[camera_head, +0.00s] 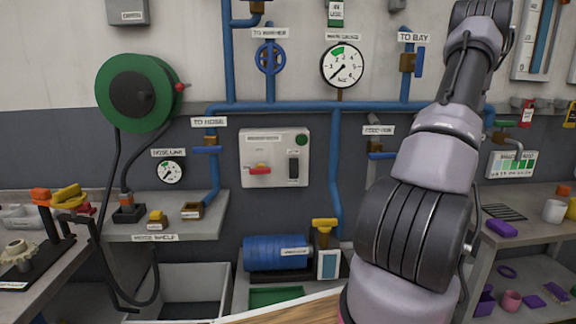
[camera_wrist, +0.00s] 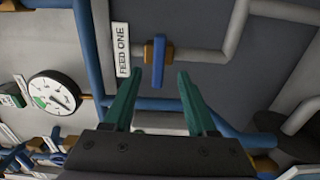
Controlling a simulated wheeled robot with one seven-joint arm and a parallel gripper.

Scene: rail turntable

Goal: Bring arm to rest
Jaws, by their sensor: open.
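My arm rises at the right of the head view, bent upward, with its upper end leaving the top edge. My gripper is outside the head view. In the wrist view my gripper (camera_wrist: 160,95) shows two green fingers spread apart with nothing between them. The fingers look apart from the handle, though the exact distance is hard to tell.
Blue pipes (camera_head: 290,108) and a round gauge (camera_head: 343,65) cover the wall. A green hose reel (camera_head: 137,92) hangs at left above a shelf (camera_head: 200,222). A blue tank (camera_head: 276,252) sits low in the middle. A shelf rack (camera_head: 530,240) with purple items stands at right.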

